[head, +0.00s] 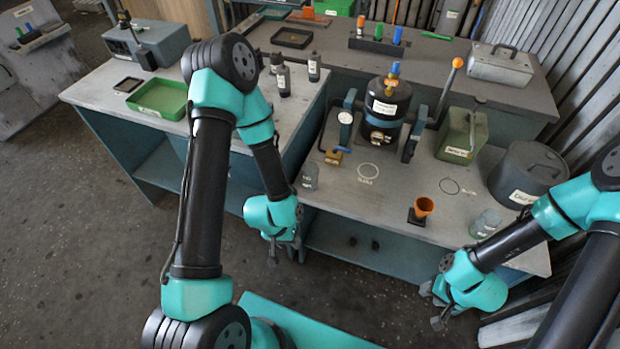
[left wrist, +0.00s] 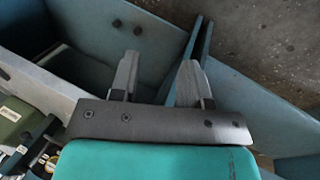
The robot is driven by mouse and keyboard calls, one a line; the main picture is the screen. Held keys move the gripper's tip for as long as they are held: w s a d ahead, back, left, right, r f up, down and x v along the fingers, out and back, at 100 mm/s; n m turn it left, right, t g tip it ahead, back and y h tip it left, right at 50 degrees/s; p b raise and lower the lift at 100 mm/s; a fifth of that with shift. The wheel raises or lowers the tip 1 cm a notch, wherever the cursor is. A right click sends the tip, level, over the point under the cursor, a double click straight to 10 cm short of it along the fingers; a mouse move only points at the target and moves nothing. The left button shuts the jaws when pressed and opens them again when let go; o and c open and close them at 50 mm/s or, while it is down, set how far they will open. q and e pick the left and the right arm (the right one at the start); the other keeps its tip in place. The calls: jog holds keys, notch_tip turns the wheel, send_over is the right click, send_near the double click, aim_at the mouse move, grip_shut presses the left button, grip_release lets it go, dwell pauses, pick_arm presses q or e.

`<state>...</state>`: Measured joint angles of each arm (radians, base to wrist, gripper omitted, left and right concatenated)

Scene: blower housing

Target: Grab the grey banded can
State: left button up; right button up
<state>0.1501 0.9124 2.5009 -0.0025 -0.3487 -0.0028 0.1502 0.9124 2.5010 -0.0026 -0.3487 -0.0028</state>
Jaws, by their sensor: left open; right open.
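I cannot clearly tell which thing is the grey banded can. Small dark cylinders with pale bands stand on the left bench: a front one (head: 284,81) and one to its right (head: 314,67). My left gripper (head: 283,250) hangs empty just off the front edge of the benches, well below and in front of these cylinders. In the left wrist view its two fingers (left wrist: 159,72) are apart with nothing between them. My right gripper (head: 438,306) is open at the lower right, in front of the right bench, apart from everything on it.
A black tank (head: 388,105) stands in a blue frame on the right bench, with a green canister (head: 462,133) and a grey lidded drum (head: 528,174) to its right. A green tray (head: 158,97) lies on the left bench.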

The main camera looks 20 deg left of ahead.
pick_arm(q)
jog(key=o, duration=0.9)
